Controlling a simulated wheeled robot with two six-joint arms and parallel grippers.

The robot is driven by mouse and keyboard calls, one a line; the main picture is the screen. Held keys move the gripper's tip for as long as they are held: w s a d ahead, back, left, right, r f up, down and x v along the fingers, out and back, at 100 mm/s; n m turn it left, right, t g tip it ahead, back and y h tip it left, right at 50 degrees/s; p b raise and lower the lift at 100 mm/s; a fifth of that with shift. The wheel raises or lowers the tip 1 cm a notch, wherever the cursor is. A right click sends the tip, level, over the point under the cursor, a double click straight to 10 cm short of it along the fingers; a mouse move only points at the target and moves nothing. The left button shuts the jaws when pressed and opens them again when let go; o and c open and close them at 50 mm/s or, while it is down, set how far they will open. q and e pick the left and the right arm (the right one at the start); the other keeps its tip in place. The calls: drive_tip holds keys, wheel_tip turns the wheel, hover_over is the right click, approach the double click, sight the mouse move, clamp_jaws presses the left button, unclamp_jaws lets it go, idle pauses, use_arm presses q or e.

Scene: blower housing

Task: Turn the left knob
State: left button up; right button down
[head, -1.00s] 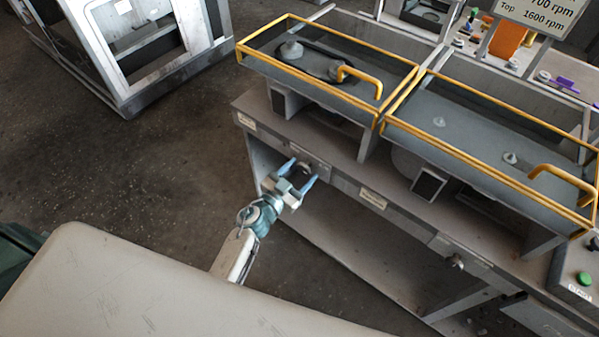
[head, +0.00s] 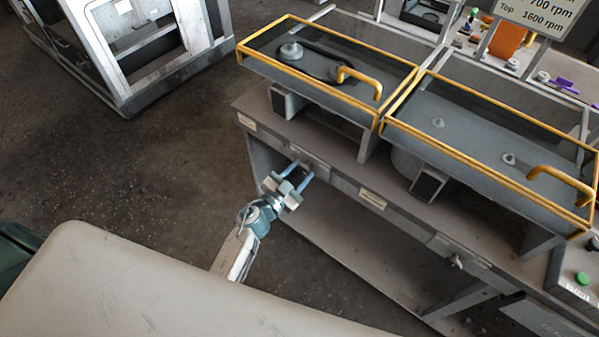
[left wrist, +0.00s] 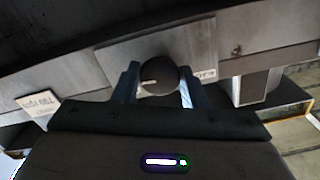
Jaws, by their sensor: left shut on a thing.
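The left knob (left wrist: 158,77) is dark and round, on a grey plate in the bench's front rail. A pale pointer mark on its face points left in the left wrist view. My left gripper (head: 300,173) is at this knob, and its blue fingers stand on either side of it in the left wrist view (left wrist: 160,92), shut on it. In the head view the fingers largely hide the knob. A second knob (head: 456,261) sits farther right on the same rail, with nothing at it. My right gripper is not in view.
Two yellow-framed guards (head: 300,75) (head: 480,150) with yellow handles sit on the bench above the rail. Small labels (head: 373,199) mark the rail. A green button (head: 583,278) is at the far right. Open floor (head: 170,170) lies left of the bench.

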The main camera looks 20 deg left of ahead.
use_arm(q)
drive_tip(key=m, duration=0.4)
drive_tip(key=shift+m, duration=0.3)
drive_tip(key=m, duration=0.4)
drive_tip(key=shift+a+m, duration=0.1)
drive_tip(key=shift+m, duration=0.3)
drive_tip(key=o, duration=1)
drive_tip(key=shift+c, duration=0.2)
drive_tip(key=b+v, duration=0.2)
drive_tip(key=v, duration=0.8)
drive_tip(key=shift+s+b, duration=0.3)
drive_tip(key=shift+s, duration=0.1)
drive_tip(key=shift+a+r, duration=0.1)
drive_tip(key=shift+a, duration=0.05)
